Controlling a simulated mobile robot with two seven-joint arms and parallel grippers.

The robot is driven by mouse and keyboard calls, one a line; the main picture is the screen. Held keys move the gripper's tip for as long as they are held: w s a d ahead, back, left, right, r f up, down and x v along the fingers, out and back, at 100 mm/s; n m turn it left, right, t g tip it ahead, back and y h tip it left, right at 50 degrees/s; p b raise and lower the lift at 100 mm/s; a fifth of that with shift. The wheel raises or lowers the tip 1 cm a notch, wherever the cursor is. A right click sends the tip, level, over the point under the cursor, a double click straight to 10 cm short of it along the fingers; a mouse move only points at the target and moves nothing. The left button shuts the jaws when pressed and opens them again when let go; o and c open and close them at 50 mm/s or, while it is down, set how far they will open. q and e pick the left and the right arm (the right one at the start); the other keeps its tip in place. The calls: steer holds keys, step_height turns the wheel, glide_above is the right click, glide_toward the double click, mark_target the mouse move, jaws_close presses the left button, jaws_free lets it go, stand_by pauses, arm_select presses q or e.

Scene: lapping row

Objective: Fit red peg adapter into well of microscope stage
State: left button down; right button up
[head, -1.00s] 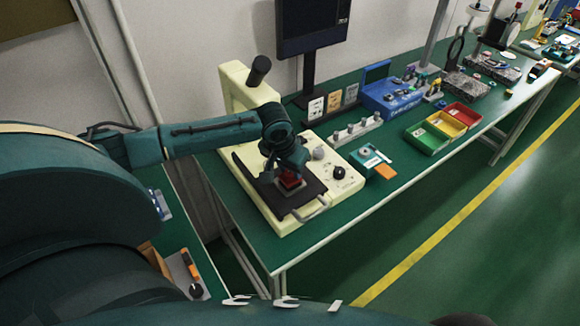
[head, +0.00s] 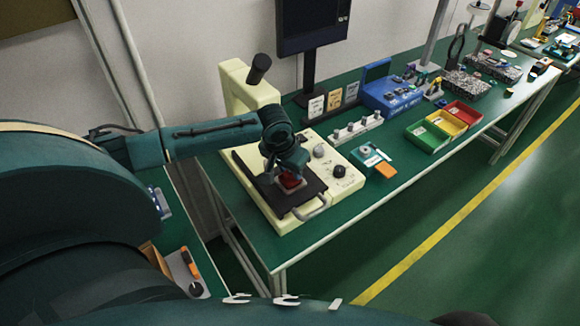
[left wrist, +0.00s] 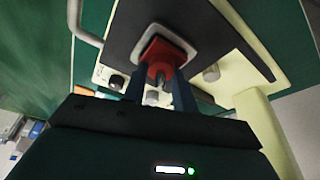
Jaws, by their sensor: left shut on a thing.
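The red peg adapter (head: 291,181) is a small red block with a grey peg, seen over the black microscope stage (head: 310,192). In the left wrist view the adapter (left wrist: 160,50) lies within the light grey square rim of the well (left wrist: 186,36). Whether it is fully seated or slightly raised or tilted I cannot tell. My left gripper (head: 288,176) is shut on the adapter's peg from above; its blue fingers flank the peg in the left wrist view (left wrist: 160,88). The gripper hides part of the well in the head view. My right gripper is not in view.
The cream microscope (head: 238,88) stands behind the stage, with a metal handle (head: 313,210) at the stage's front. To the right are a teal box (head: 368,158), a rack of knobs (head: 355,131), a blue toolbox (head: 388,95) and coloured bins (head: 428,138).

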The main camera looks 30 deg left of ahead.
arm_select(q)
steer(key=shift+f, duration=0.45)
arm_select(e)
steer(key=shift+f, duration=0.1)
arm_select(q)
steer(key=c, duration=1.5)
jaws_free()
steer(key=o, duration=0.5)
steer(key=shift+c, duration=0.2)
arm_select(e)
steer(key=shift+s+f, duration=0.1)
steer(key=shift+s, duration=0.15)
arm_select(q)
steer(key=shift+r, duration=0.2)
steer(key=v, duration=1.2)
steer(key=shift+s+r, duration=0.2)
steer(key=shift+r, duration=0.15)
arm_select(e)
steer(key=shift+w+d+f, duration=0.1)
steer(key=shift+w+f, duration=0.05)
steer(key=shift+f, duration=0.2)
arm_select(q)
steer(key=shift+f, duration=0.1)
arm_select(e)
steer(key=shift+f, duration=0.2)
